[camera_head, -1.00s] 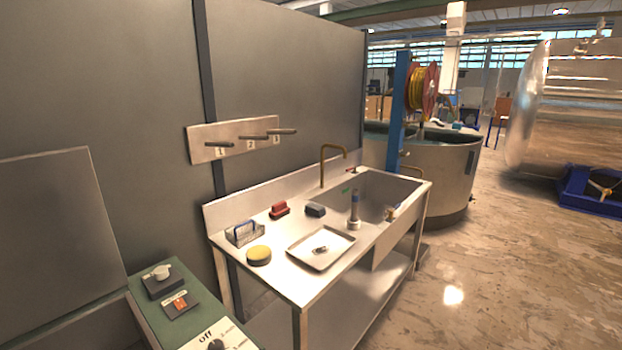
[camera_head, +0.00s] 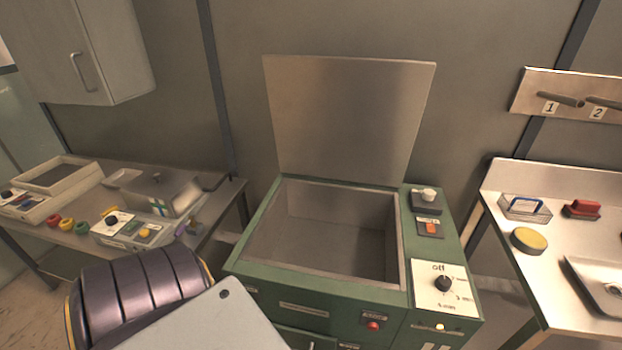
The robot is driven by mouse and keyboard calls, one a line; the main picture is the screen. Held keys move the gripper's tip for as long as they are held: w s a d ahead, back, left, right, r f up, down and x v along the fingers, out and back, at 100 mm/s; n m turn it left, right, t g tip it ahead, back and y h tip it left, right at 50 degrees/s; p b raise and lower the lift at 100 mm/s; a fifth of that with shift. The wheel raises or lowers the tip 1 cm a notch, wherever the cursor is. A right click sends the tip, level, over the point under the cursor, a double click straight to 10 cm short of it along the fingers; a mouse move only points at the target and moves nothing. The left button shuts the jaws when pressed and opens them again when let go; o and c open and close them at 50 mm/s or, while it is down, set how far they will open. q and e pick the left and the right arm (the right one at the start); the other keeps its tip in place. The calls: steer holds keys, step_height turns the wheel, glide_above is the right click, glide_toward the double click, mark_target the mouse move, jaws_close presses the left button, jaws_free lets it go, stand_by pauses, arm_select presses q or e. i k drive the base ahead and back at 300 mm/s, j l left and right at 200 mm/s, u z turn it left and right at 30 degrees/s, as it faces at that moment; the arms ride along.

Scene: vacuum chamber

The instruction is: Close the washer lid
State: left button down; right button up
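The washer (camera_head: 260,275) is a green cabinet with an open, empty-looking grey tub (camera_head: 340,235) in its top. Its lid (camera_head: 348,120) is a flat metal plate that stands upright at the back of the tub, wide open. The control panel with an "Off" dial (camera_head: 443,284) is on the right of the washer top. Neither gripper shows. A dark ribbed part and a light grey plate at the bottom left look like part of my own arm, in front of the washer's left corner.
A sink table (camera_head: 520,275) with a wire basket (camera_head: 525,208), a yellow sponge (camera_head: 528,240) and a tray stands to the right. A bench (camera_head: 75,235) with small devices is at the left. A wall cabinet (camera_head: 118,50) hangs at the upper left. The space above the tub is clear.

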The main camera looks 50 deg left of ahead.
mark_target(358, 119)
steer(key=k+u, duration=0.1)
steer(key=u, duration=0.3)
steer(key=j+u, duration=0.1)
steer(key=u, duration=0.3)
steer(key=k+j+u, duration=0.1)
steer(key=u, duration=0.25)
